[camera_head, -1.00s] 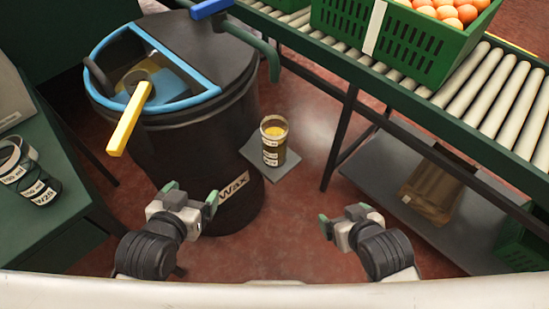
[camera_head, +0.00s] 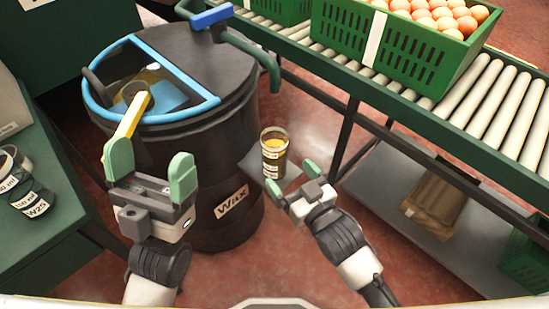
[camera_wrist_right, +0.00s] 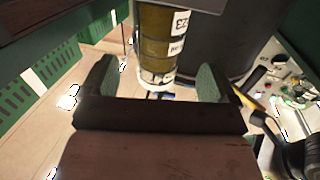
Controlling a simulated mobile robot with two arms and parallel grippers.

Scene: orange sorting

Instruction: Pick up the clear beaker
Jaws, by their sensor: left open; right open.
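A clear beaker (camera_head: 274,146) with amber liquid and white labels stands upright on a small grey plate beside the wax drum. My left gripper (camera_head: 151,160) is open and empty in front of the drum. Another see-through labelled beaker (camera_head: 25,183) is on the green table at left.
The black wax drum (camera_head: 215,165) has a blue-rimmed opening with a yellow handle (camera_head: 126,125) sticking out, close to my left gripper. A roller conveyor (camera_head: 478,100) with a green crate (camera_head: 395,50) of round orange-brown items runs along the right.

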